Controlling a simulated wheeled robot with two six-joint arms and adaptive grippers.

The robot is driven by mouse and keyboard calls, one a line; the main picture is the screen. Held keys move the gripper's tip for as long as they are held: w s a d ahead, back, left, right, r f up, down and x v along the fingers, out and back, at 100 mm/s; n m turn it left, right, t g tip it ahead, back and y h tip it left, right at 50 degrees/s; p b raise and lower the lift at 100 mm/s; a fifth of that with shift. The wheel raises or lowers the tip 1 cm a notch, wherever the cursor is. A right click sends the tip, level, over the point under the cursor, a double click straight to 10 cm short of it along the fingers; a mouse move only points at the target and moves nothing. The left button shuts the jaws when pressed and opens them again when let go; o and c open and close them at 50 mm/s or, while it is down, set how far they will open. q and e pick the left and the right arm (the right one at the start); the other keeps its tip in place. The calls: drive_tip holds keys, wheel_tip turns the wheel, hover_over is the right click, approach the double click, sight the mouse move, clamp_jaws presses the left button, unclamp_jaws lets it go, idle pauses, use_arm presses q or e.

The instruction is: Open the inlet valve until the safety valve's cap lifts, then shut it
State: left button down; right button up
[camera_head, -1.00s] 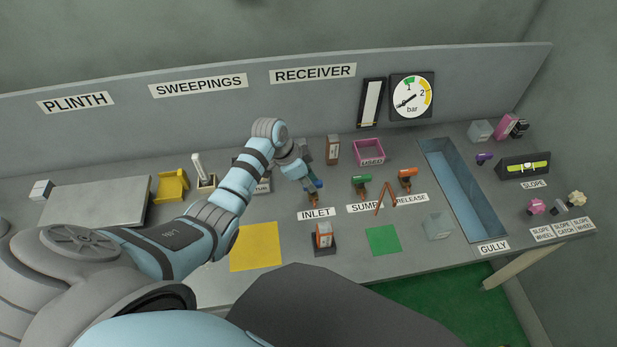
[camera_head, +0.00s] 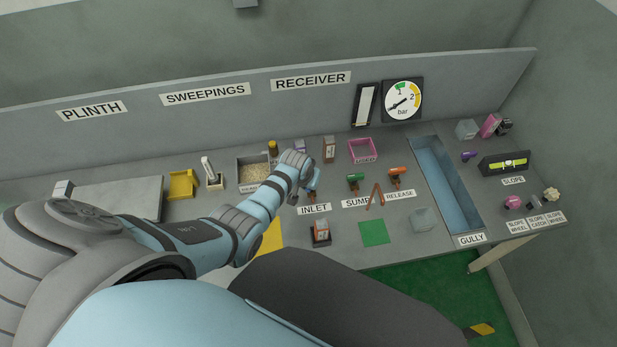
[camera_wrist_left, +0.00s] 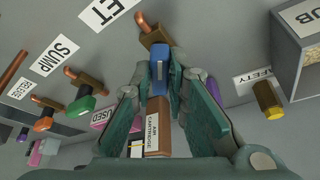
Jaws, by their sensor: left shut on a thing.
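The inlet valve's blue handle (camera_wrist_left: 160,68) sits between my left gripper's fingers in the wrist view, above its brass body and copper pipe (camera_wrist_left: 152,30). My left gripper (camera_head: 311,186) is shut on that handle behind the INLET label (camera_head: 314,209). The safety valve (camera_head: 273,148) shows as a yellow-brass cap at the back, beside the gravel tub; it also shows in the wrist view (camera_wrist_left: 268,100) by a partly hidden SAFETY label. I cannot tell whether its cap is lifted. The pressure gauge (camera_head: 402,99) has its needle towards the lower left, near the low end. My right gripper is not in view.
The green-handled sump valve (camera_head: 353,181) and orange-handled release valve (camera_head: 397,173) stand to the right. An air cartridge (camera_head: 329,149) stands behind my gripper. A pink tray (camera_head: 363,150) and the gully trough (camera_head: 446,185) lie further right. A cartridge stand (camera_head: 320,233) is in front.

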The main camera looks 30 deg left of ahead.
use_arm(q)
drive_tip(key=n, duration=0.1)
drive_tip(key=n+y, duration=0.1)
drive_tip(key=shift+w+d+n, duration=0.15)
drive_tip(key=shift+n, duration=0.15)
drive_tip(key=shift+d+n+g+y, duration=0.1)
drive_tip(key=shift+n+g+y, duration=0.35)
drive_tip(key=shift+n, duration=1.15)
drive_tip(key=shift+r+b, duration=0.1)
drive_tip(key=shift+b, duration=0.2)
drive_tip(key=c, duration=1.6)
unclamp_jaws()
drive_tip(key=v, duration=1.2)
drive_tip(key=shift+d, duration=0.1)
